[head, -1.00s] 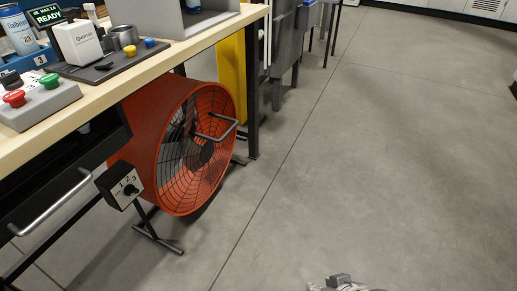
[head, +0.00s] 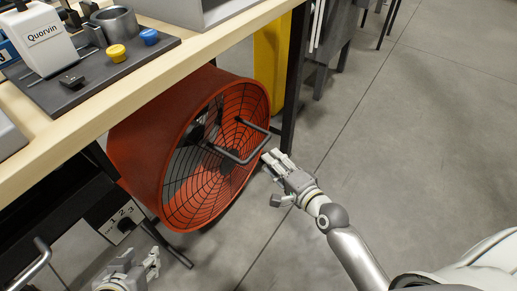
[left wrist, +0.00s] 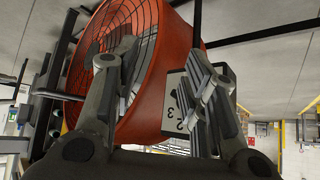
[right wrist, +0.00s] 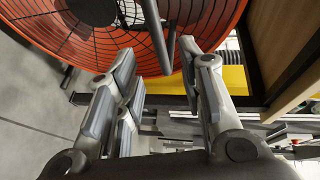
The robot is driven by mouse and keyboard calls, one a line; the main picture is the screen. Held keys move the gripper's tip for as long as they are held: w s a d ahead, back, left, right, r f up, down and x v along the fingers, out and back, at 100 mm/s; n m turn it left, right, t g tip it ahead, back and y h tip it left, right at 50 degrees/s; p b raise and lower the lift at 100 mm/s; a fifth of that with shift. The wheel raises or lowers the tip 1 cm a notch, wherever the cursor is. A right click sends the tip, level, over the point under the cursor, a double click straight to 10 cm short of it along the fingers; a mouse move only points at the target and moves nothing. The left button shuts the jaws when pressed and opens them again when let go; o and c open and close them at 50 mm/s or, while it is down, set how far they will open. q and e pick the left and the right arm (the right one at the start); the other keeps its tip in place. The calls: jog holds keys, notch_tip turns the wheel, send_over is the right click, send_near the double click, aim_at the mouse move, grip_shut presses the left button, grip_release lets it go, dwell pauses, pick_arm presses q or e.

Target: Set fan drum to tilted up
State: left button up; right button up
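The orange fan drum (head: 150,135) sits on a dark floor stand under the workbench, its wire grille facing right in the head view. A grey bar handle (head: 240,158) crosses the grille front. My right gripper (head: 268,162) is open beside the handle's outer end. In the right wrist view, the handle (right wrist: 155,35) shows beyond the open fingers, roughly between them; contact is unclear. My left gripper (head: 145,270) is open and low, near the numbered speed dial (head: 122,222). The drum (left wrist: 152,90) and dial box (left wrist: 175,95) show behind its fingers in the left wrist view.
The workbench top (head: 75,125) overhangs the drum, with a dark leg (head: 292,90) beyond it. A yellow panel (head: 270,60) stands behind the drum. A drawer handle (head: 32,268) is at lower left. Grey floor (head: 420,150) is clear on the right.

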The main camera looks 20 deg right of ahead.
aim_at(259, 147)
pick_arm(q)
jog(key=w+d+r+t+h+b, duration=0.1)
jog(key=w+d+r+t+b, duration=0.1)
jog(key=w+r+t, duration=0.4)
jog(key=shift+w+d+r+h, duration=0.4)
jog(key=shift+w+d+r, duration=0.2)
jog(key=shift+r, duration=0.25)
pick_arm(e)
jog(key=shift+x, duration=4.4)
pick_arm(q)
jog(key=shift+a, duration=0.1)
pick_arm(e)
grip_shut()
